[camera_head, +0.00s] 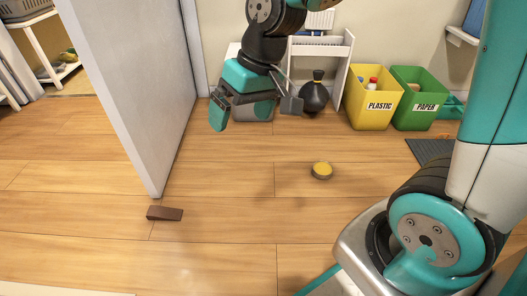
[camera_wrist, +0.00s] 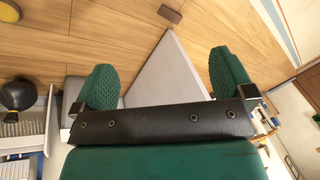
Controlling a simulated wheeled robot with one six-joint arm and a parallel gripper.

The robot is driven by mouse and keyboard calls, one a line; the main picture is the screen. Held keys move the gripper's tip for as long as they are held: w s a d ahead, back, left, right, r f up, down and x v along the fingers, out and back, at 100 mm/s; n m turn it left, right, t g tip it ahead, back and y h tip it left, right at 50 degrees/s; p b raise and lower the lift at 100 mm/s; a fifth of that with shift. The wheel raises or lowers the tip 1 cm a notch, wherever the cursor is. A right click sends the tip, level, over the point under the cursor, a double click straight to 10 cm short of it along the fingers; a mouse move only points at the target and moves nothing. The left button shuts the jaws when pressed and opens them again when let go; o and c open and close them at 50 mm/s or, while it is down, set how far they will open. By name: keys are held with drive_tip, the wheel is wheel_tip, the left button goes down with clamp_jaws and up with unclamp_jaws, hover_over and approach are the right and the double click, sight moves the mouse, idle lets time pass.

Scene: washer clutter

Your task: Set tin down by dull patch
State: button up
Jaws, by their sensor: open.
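A small round tin (camera_head: 321,170) with a yellow top and dark side sits on the wood floor, right of the middle in the head view. Part of it shows at the top left edge of the wrist view (camera_wrist: 8,12). My gripper (camera_head: 254,106) is open and empty, raised above the floor, up and left of the tin in the head view. Its two green fingers (camera_wrist: 165,80) are wide apart in the wrist view, with nothing between them. I cannot make out a dull patch on the floor for certain.
A grey door panel (camera_head: 130,85) stands at the left, with a brown wedge (camera_head: 165,213) at its foot. A yellow PLASTIC bin (camera_head: 372,118), a green PAPER bin (camera_head: 418,119), a white rack (camera_head: 333,68) and a black vase (camera_head: 315,94) line the wall.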

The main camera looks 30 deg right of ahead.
drive_tip(key=s+a+r+n, duration=0.2)
drive_tip(key=s, duration=0.5)
drive_tip(key=s+a+r+n+g, duration=0.1)
drive_tip(key=s+a+r+n, duration=0.1)
drive_tip(key=s, duration=0.6)
drive_tip(key=shift+a+n+y, duration=0.3)
drive_tip(key=shift+n+y, duration=0.1)
drive_tip(key=shift+n, duration=0.1)
